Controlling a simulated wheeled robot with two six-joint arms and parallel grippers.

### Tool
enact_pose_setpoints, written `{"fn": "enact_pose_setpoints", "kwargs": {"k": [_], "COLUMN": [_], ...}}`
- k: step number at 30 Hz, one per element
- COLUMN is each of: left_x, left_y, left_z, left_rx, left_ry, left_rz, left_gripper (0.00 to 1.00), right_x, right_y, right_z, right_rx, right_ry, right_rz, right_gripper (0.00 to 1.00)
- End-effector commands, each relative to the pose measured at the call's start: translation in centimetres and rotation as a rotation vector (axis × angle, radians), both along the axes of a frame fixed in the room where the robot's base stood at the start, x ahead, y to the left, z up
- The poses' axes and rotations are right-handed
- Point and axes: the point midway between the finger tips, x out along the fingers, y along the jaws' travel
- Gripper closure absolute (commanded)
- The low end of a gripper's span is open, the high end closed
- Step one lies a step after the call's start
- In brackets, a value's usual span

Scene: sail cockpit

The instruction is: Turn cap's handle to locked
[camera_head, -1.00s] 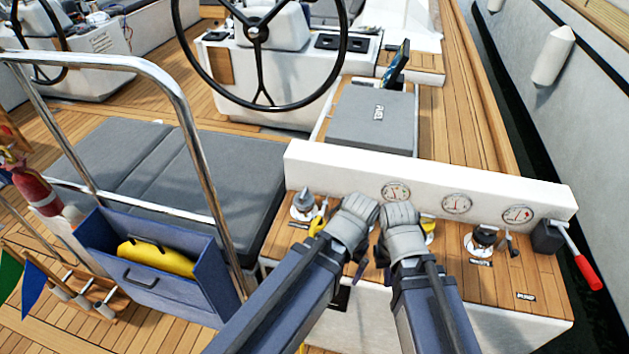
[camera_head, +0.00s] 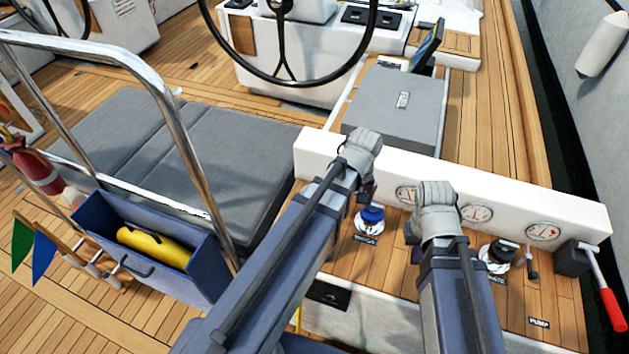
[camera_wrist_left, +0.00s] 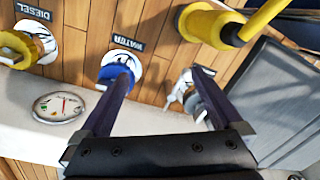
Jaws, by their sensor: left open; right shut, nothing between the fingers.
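A blue cap (camera_head: 372,214) sits on a round white deck plate; in the left wrist view it (camera_wrist_left: 114,74) is behind one fingertip, with a label reading WATER. A yellow cap (camera_wrist_left: 16,48) is beside a DIESEL label. A grey metal fitting (camera_wrist_left: 181,86) shows partly behind the other finger. A black cap (camera_head: 498,250) is on the right of the deck. My left gripper (camera_wrist_left: 163,74) is open above the deck, with nothing held; whether it touches a cap is unclear. My right gripper (camera_head: 412,234) is shut and empty, its fingers mostly hidden by its wrist.
A white panel with gauges (camera_head: 476,213) runs behind the caps. A pump lever with a red grip (camera_head: 612,310) stands at the right. A yellow cylindrical object (camera_wrist_left: 212,24) is near the left gripper. A blue bin (camera_head: 205,278) and a steel rail (camera_head: 165,100) are at the left.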

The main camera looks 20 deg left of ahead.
Motion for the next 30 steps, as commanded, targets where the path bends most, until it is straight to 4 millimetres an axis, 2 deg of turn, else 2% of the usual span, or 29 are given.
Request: {"fn": "enact_pose_setpoints", "kwargs": {"k": [1,5,9,12,15,19,26,30], "left_x": [1.1,3.0,5.2,6.5,7.1,7.3,7.2,7.2], "left_y": [1.1,4.0,8.3,11.3,13.4,14.5,14.5,14.5], "left_z": [0.2,0.4,0.7,0.9,1.0,1.0,0.7,0.0], "left_rx": [-0.003,-0.011,-0.02,-0.027,-0.032,-0.035,-0.035,-0.035], "left_ry": [-0.005,-0.019,-0.036,-0.045,-0.051,-0.054,-0.055,-0.055], "left_rz": [0.08,0.311,0.613,0.824,0.967,1.051,1.06,1.059], "left_gripper": [0.0,0.0,0.0,0.0,0.0,0.0,0.0,0.0], "right_x": [0.0,0.0,0.0,0.0,0.0,0.0,0.0,0.0], "right_y": [0.0,0.0,0.0,0.0,0.0,0.0,0.0,0.0], "right_z": [0.2,0.4,0.7,0.9,1.0,1.0,0.8,0.0], "right_rx": [0.0,0.0,0.0,0.0,0.0,0.0,0.0,0.0], "right_ry": [0.0,0.0,0.0,0.0,0.0,0.0,0.0,0.0], "right_rz": [0.0,0.0,0.0,0.0,0.0,0.0,0.0,0.0], "right_gripper": [1.0,1.0,1.0,1.0,1.0,1.0,1.0,1.0]}}
